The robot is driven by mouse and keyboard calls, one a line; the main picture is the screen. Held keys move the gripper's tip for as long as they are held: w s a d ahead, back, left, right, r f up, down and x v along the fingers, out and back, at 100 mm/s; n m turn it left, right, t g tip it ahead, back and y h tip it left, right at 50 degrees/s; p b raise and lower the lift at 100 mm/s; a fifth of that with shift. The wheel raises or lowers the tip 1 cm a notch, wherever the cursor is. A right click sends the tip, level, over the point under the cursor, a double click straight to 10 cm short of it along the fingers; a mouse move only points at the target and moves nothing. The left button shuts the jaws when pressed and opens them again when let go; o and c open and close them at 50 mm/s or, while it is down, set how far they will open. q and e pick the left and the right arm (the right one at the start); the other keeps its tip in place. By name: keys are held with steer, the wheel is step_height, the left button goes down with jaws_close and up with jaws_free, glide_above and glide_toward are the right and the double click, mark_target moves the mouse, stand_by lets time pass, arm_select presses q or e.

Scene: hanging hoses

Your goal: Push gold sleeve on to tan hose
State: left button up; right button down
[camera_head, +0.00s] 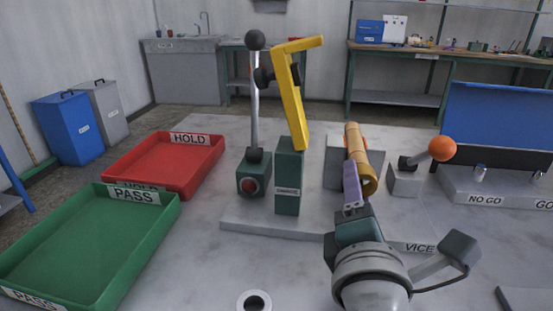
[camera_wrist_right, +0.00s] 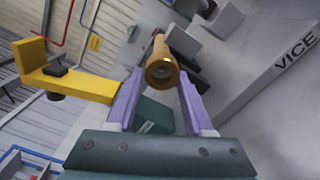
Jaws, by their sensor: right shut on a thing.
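A gold sleeve (camera_head: 368,183) shows as a round, open-ended tube in front of the vice block in the head view. It also shows in the right wrist view (camera_wrist_right: 162,72), open end facing the camera, between the two purple fingers. My right gripper (camera_head: 352,198) is shut on the sleeve from the near side. A tan-gold tube (camera_head: 353,140) runs on behind the sleeve, in line with it; I take it for the tan hose. The seam between the two is hard to make out, so I cannot tell how far one is over the other. My left gripper is not in view.
A yellow bent arm (camera_head: 292,105) and a black-knobbed lever (camera_head: 254,100) stand left of the vice (camera_head: 338,160). An orange-knobbed lever (camera_head: 441,149) stands to its right. The red tray (camera_head: 120,172) and green tray (camera_head: 150,222) are at left. A white ring (camera_head: 242,302) lies in front.

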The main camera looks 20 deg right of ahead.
arm_select(q)
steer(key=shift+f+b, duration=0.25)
steer(key=shift+b, duration=0.05)
arm_select(e)
steer(key=shift+w+d, duration=0.35)
steer(key=shift+w, duration=0.2)
stand_by(1.2)
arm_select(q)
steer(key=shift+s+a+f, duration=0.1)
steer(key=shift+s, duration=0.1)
arm_select(e)
steer(key=shift+d+f, duration=0.1)
steer(key=shift+f, duration=0.1)
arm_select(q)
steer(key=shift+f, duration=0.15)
arm_select(e)
steer(key=shift+r, duration=0.1)
stand_by(0.5)
steer(key=shift+w+r, duration=0.1)
steer(key=shift+r, duration=0.15)
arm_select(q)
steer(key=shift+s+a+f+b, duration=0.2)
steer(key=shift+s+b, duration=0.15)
arm_select(e)
steer(key=shift+d+f, duration=0.2)
steer(key=shift+f, duration=0.05)
stand_by(0.4)
